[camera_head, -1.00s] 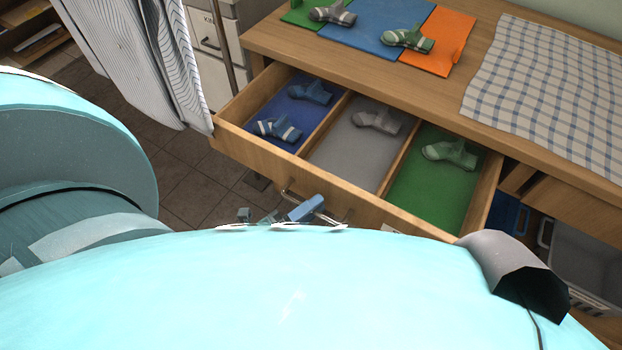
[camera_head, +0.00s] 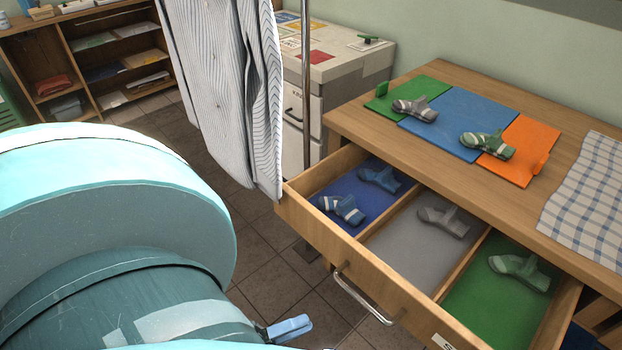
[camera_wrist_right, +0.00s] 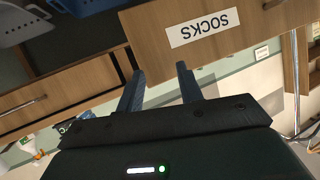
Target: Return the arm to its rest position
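In the head view my left gripper (camera_head: 288,328) shows only as a blue finger at the bottom edge, in front of the drawer and apart from its handle. The rest of it is hidden behind my own body, so its opening cannot be told. In the right wrist view my right gripper (camera_wrist_right: 160,76) has its two dark fingers apart with nothing between them. It is near the front of the wooden drawer (camera_wrist_right: 155,50) labelled SOCKS, which appears upside down. My right gripper does not show in the head view.
The drawer (camera_head: 320,222) stands pulled out, with blue, grey and green compartments holding socks. Two socks lie on coloured mats (camera_head: 440,125) on the table. A striped cloth (camera_head: 215,80) hangs at its left. Tiled floor (camera_head: 270,250) is open left of the drawer.

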